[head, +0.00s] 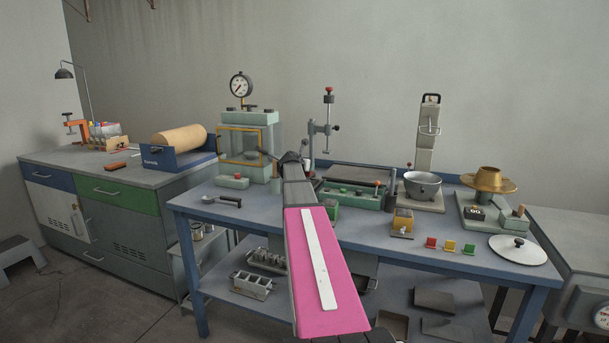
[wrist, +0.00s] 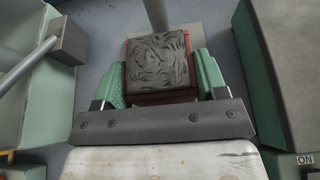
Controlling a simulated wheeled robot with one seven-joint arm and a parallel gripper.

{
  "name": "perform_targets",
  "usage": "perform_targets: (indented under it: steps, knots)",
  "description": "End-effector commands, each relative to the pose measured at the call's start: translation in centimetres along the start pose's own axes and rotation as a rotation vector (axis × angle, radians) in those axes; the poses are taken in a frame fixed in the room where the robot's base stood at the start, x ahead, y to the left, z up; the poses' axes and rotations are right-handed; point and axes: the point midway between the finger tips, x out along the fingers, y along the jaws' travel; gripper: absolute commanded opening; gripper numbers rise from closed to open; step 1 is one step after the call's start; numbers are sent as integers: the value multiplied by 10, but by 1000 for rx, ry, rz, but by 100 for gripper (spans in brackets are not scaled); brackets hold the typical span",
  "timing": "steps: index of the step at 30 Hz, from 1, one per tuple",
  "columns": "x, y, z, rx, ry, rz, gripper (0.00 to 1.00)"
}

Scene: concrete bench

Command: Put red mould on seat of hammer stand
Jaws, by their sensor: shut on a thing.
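The red mould (wrist: 165,98) is between the green-padded fingers of my gripper (wrist: 160,78) in the wrist view. Its top is filled with a grey, roughly marked material, and red shows along its near side. The hammer stand (head: 328,113) rises behind my arm on the blue bench in the head view. In the wrist view its grey post (wrist: 156,14) stands just beyond the mould, and a pale plate (wrist: 196,42) shows under and beside the mould. I cannot tell whether the mould touches the plate. My arm hides the mould and the stand's foot in the head view.
In the wrist view, a pale green frame with a grey block (wrist: 68,42) is close on the left, and a green-sided machine (wrist: 285,60) on the right. In the head view, a press with a gauge (head: 241,85) stands left of the stand and a green tray machine (head: 352,195) right.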

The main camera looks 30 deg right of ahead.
Motion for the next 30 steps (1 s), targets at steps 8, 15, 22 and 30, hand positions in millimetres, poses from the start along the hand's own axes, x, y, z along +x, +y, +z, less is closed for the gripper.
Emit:
perform_targets:
  steps: [8, 15, 22, 30]
  knots:
    - [12, 0, -28, -2, -1, 0, 15]
    - [12, 0, -30, -1, -2, 1, 15]
    - [13, 0, -32, 0, 0, 0, 89]
    - [13, 0, -32, 0, 0, 0, 91]
